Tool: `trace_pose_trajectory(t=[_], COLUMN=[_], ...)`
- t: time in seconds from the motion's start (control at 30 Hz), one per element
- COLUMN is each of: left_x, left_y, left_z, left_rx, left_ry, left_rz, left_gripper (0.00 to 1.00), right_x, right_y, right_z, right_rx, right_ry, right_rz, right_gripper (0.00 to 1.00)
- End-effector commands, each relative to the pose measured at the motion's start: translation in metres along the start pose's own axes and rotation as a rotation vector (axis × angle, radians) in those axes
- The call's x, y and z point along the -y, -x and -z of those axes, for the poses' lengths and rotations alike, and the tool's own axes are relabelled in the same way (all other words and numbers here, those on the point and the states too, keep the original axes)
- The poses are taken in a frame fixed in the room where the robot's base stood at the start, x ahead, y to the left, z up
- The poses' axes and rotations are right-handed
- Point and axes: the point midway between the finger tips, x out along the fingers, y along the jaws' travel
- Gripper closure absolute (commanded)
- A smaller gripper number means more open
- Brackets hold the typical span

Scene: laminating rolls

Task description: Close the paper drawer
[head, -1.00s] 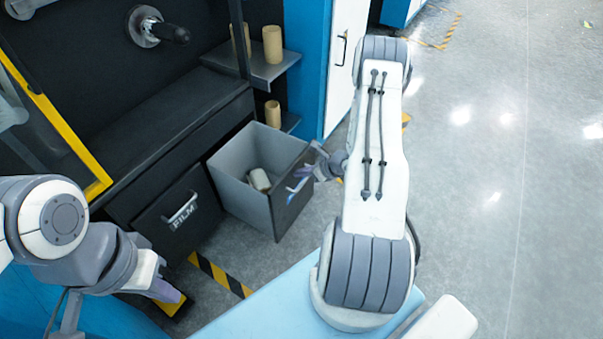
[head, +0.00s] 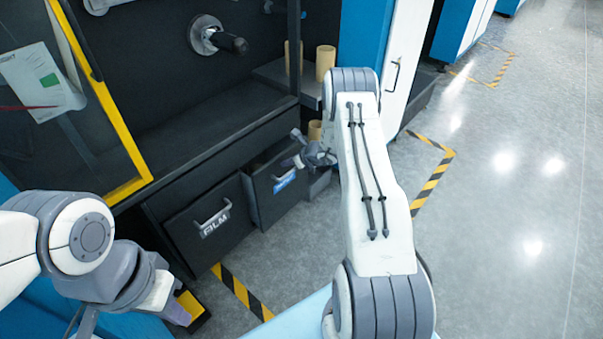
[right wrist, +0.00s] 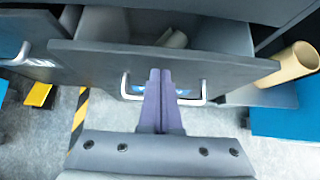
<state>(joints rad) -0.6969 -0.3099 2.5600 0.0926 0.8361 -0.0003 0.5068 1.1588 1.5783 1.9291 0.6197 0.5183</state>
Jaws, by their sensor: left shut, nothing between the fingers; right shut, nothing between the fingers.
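The paper drawer (head: 283,178) is the dark drawer with a blue label, right of the FILM drawer (head: 210,222). My right gripper (head: 298,158) is shut and empty at the drawer front. In the right wrist view, its fingertips (right wrist: 160,74) are at the panel between the handle's ends; contact is hard to confirm. My left gripper (head: 182,310) is shut and empty at lower left.
Cardboard tubes (head: 325,62) stand on the shelves to the right of the drawers. A yellow-framed panel (head: 125,150) is at the left. Black-and-yellow floor tape (head: 240,290) runs below the drawers. Open floor (head: 500,220) lies to the right.

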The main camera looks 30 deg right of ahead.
Motion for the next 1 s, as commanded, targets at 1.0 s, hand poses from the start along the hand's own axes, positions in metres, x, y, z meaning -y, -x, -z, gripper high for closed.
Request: trace_pose_trajectory(t=[1.0], left_x=[0.001], left_y=[-0.008], left_z=[-0.001], left_rx=[0.000], left_ry=[0.000], left_rz=[0.000], left_gripper=[1.00], right_x=[-0.003], right_y=[-0.031], right_z=[-0.030], right_rx=[0.006], right_ry=[0.001], right_rz=[-0.001], right_gripper=[1.00])
